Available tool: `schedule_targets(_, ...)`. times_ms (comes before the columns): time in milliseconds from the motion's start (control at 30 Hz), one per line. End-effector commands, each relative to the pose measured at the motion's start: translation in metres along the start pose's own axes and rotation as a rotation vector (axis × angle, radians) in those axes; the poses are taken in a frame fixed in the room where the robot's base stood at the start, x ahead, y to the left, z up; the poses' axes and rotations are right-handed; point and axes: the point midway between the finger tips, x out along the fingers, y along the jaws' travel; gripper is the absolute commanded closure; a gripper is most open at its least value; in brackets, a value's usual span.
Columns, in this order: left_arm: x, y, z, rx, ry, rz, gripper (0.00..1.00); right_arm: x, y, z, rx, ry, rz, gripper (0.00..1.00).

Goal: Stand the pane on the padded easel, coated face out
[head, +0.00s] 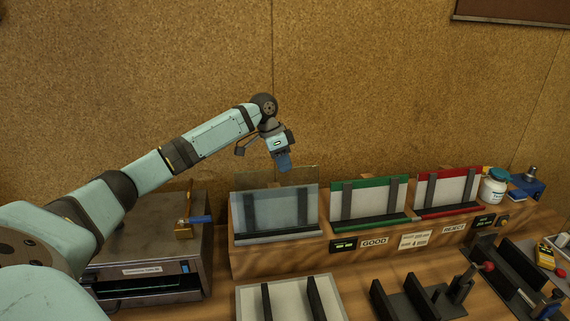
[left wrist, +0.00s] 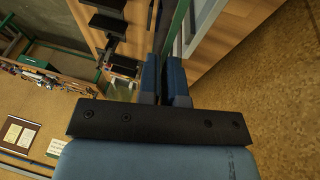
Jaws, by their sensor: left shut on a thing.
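My left gripper (head: 284,166) reaches in from the left and is shut on the top edge of the clear pane (head: 304,177). In the left wrist view the two blue fingers (left wrist: 167,85) are close together, with a thin greenish edge beyond them. The pane hangs roughly upright at the grey easel (head: 276,237), the leftmost stand on the wooden block. Two dark upright pads show through a bluish area below the pane's top strip. I cannot tell whether the pane's lower edge rests on the ledge, or which face is coated. My right gripper is not in view.
To the right stand a green-edged rack (head: 370,182) above a GOOD label and a red-edged rack (head: 447,172) above a REJECT label. A white jar (head: 492,188) stands beyond. A metal machine (head: 150,255) is at left. A tray with black rails (head: 245,300) lies in front.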

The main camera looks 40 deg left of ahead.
Motion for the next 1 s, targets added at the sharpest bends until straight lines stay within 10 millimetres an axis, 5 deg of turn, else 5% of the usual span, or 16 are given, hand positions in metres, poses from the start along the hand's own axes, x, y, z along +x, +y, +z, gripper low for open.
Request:
schedule_targets(433, 0.008, -0.031, 0.002, 0.001, 0.003, -0.001, 1.0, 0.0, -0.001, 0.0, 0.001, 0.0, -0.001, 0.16)
schedule_targets(1000, 0.032, -0.042, 0.01, 0.001, 0.002, -0.001, 1.0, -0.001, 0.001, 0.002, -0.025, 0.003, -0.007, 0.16)
